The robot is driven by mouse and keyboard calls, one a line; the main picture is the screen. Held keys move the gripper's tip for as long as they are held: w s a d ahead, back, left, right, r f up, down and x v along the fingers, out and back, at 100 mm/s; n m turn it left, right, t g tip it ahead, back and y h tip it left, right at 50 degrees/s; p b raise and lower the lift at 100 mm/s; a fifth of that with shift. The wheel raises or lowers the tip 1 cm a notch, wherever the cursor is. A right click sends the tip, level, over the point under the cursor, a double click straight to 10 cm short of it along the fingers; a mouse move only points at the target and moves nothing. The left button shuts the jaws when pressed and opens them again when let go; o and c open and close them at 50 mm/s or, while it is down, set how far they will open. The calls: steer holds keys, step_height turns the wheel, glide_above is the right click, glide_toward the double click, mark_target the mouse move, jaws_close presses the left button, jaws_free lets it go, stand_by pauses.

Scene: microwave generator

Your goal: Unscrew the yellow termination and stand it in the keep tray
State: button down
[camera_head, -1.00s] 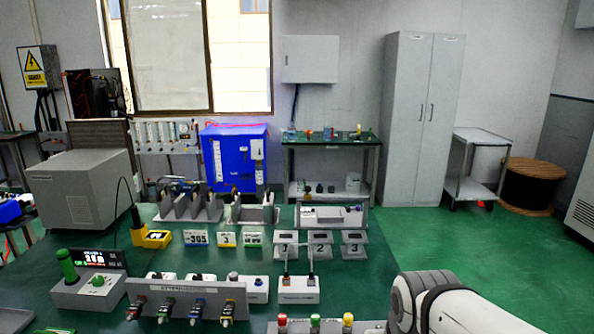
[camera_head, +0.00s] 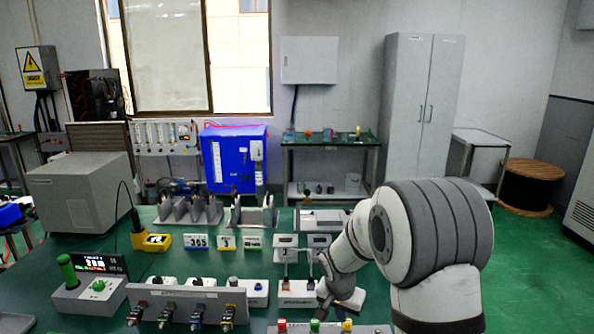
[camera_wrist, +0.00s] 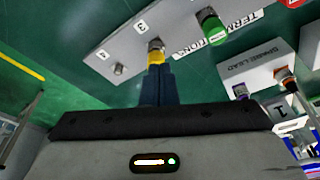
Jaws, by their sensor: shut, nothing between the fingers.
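The yellow termination (camera_head: 347,325) is at the right of a short row at the bottom edge of the head view. In the wrist view, the yellow termination (camera_wrist: 156,57) sits on a metal fitting on a grey plate (camera_wrist: 135,42) near the mark 3. My gripper (camera_wrist: 157,72) is shut and empty, its dark fingertips right in front of the yellow termination and partly overlapping it; I cannot tell whether they touch. In the head view my gripper (camera_head: 345,300) is just above and behind the row. I cannot make out which object is the keep tray.
The green termination (camera_wrist: 213,28) and red termination (camera_head: 282,326) stand beside the yellow one. A bare fitting (camera_wrist: 118,70) is near mark 4. A panel with several coloured connectors (camera_head: 187,308) stands to the left.

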mark_target(346, 333)
steer(key=b+x, duration=0.1)
steer(key=x, duration=0.1)
steer(key=b+x, duration=0.1)
steer(key=x, duration=0.1)
steer(key=a+b+x, duration=0.1)
steer(key=x, duration=0.1)
steer(key=shift+s+f+b, duration=0.25)
steer(key=shift+f+b, duration=0.05)
steer(key=shift+f, duration=0.05)
steer(key=shift+f+b, duration=0.7)
steer(key=shift+b, duration=0.2)
steer(key=shift+w+d+r, duration=0.1)
steer(key=shift+d, duration=0.15)
steer(key=shift+s+d+b, duration=0.4)
steer(key=shift+d+b, duration=0.15)
steer(key=shift+b, duration=1)
steer(key=shift+d+b, duration=0.3)
steer(key=shift+b, duration=0.1)
steer(key=shift+s, duration=0.2)
